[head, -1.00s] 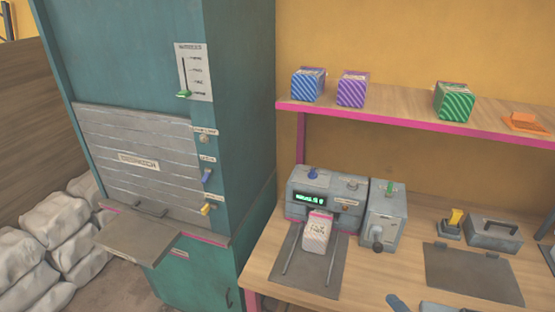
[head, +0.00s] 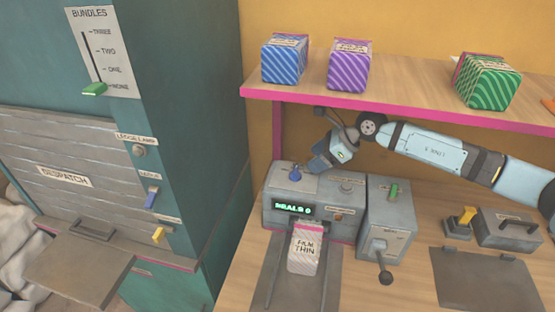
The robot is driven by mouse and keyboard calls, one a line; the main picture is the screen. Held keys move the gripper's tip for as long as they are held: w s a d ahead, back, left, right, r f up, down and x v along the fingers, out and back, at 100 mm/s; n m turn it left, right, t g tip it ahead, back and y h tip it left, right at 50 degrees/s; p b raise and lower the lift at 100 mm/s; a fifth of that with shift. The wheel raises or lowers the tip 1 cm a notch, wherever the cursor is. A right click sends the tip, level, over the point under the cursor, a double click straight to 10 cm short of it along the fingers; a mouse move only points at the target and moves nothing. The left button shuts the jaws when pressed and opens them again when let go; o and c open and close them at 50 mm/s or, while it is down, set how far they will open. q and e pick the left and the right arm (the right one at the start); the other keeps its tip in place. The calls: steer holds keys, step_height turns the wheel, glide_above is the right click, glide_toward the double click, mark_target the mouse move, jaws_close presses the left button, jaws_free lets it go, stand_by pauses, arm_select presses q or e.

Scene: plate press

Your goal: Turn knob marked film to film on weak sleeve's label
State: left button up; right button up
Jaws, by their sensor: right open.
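A grey sealing machine (head: 328,206) stands on the bench, with a green display reading "SEALS 0". A blue knob (head: 295,174) sits on its top left. A small label lies on its top right; I cannot read it, nor tell which knob is marked film. My left gripper is out of view.
A grey box (head: 386,222) with a green knob and a black-ended crank stands right of the machine. A pink-edged shelf (head: 400,98) with patterned boxes hangs above my right arm. A teal despatch cabinet (head: 190,100) stands left. A dark mat (head: 485,279) lies at the right.

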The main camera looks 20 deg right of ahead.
mark_target(297, 169)
steer(key=shift+w, duration=0.15)
steer(key=p+x, duration=0.1)
steer(key=x, duration=0.6)
steer(key=shift+a+p, duration=0.1)
steer(key=shift+p, duration=0.3)
steer(key=c, duration=0.9)
